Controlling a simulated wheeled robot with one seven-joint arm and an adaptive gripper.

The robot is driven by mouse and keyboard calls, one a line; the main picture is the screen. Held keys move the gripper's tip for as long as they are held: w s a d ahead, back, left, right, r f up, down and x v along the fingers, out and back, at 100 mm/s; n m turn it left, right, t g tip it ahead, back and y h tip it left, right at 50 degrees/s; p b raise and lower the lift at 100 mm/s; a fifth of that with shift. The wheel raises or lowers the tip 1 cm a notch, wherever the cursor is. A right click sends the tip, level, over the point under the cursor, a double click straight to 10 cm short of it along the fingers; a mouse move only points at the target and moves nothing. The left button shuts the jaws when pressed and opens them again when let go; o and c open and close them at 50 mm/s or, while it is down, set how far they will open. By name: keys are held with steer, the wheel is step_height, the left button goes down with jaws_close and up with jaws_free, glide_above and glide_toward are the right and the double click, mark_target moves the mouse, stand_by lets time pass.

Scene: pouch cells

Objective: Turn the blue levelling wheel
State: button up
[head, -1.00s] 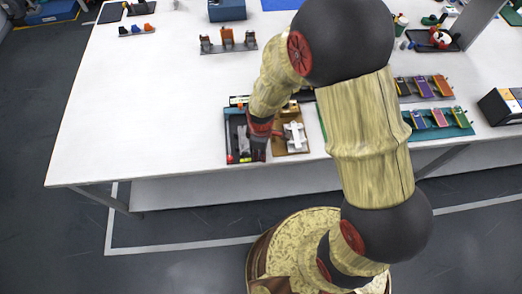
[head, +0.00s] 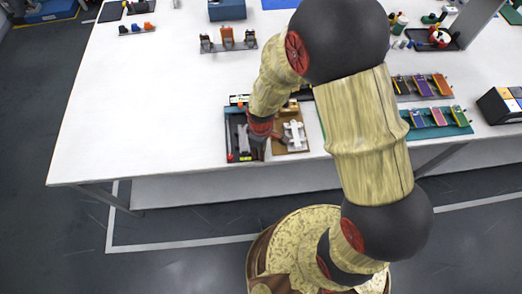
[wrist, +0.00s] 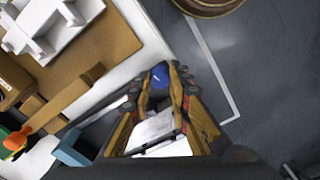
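A blue rounded piece (wrist: 160,77), which may be the levelling wheel, shows between my fingertips in the wrist view. The fingers stand on both sides of it, but I cannot tell whether they press on it. My gripper (wrist: 161,80) points away from the camera, with its fingers converging toward the tips. In the head view my gripper (head: 268,141) is low at the front of the table, between a dark tray and a brown board. No blue wheel shows there; my arm hides part of that area.
The brown board (head: 281,147) carries a white fixture (head: 293,133). The dark tray (head: 237,157) with a grey piece is to its left. An orange knob (wrist: 14,142) and a light-blue part (wrist: 70,151) show in the wrist view.

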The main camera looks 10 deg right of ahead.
steer(key=shift+o, duration=1)
step_height(320, 180, up, 12)
stand_by(0.4)
steer(key=s+d+r+m+t, duration=0.2)
steer(key=s+d+r+m, duration=0.1)
steer(key=r, duration=0.5)
steer(key=s+d+r+m+t, duration=0.1)
steer(key=s+d+r+m, duration=0.3)
steer(key=r, duration=0.4)
steer(key=s+d+r+m+t, duration=0.2)
steer(key=s+d+r+m, duration=0.2)
steer(key=r, duration=0.4)
steer(key=shift+s+d+r+t, duration=0.3)
steer(key=shift+s+d+r, duration=0.1)
steer(key=shift+s+d, duration=0.3)
